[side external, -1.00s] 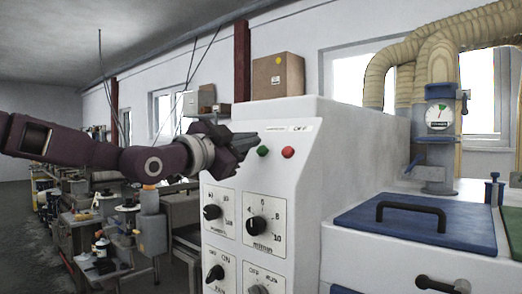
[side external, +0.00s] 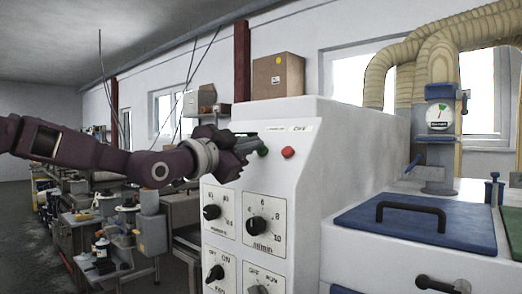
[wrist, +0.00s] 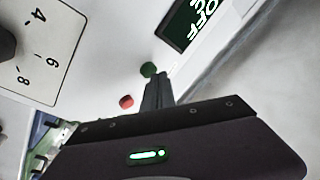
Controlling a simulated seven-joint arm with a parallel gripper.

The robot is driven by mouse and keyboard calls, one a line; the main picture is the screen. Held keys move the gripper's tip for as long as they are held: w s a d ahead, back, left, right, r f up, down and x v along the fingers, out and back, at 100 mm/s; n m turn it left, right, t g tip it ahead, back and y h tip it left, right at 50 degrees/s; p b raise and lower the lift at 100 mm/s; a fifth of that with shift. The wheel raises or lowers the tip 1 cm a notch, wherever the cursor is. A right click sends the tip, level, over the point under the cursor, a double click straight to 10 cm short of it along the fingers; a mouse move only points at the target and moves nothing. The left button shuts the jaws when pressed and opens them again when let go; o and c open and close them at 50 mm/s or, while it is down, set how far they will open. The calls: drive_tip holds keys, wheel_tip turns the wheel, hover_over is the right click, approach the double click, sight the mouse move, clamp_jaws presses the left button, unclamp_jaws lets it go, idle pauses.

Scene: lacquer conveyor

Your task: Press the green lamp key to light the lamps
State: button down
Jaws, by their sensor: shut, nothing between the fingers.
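The green lamp key (side external: 263,152) is a small round button on the sloping upper face of the white control cabinet (side external: 345,150). A red button (side external: 288,152) sits just to its right. My gripper (side external: 256,143) is shut and empty, with its fingertips close to the green key. In the wrist view the green key (wrist: 148,69) shows just beyond the tips of my gripper (wrist: 157,78), and the red button (wrist: 126,101) lies to the lower left. I cannot tell whether the fingertips touch the key.
Several dial knobs, one being a black knob (side external: 257,226), sit on the cabinet front below the keys. To the right are a blue lid (side external: 390,235) with a black handle and a gauge (side external: 439,115).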

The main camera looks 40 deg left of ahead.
drive_tip(key=shift+w+f, duration=0.2)
drive_tip(key=shift+w, duration=0.1)
idle(0.5)
drive_tip(key=shift+s+r, duration=0.55)
drive_tip(key=shift+s, duration=0.2)
drive_tip(key=s+r, duration=0.1)
drive_tip(key=s, duration=0.1)
drive_tip(key=s+r, duration=0.2)
drive_tip(key=shift+r, duration=0.1)
idle(0.8)
drive_tip(key=s+d+f+n+g, duration=0.2)
drive_tip(key=s+f+g, duration=0.5)
drive_tip(key=s+f, duration=0.7)
drive_tip(key=s+d+f+n+g+h, duration=0.1)
drive_tip(key=s+f+n+g, duration=0.4)
drive_tip(key=s+f, duration=1)
wheel_tip(320, 180, down, 3)
drive_tip(key=shift+d+r+g, duration=0.1)
drive_tip(key=shift+d+g, duration=0.45)
drive_tip(key=shift+g, duration=0.35)
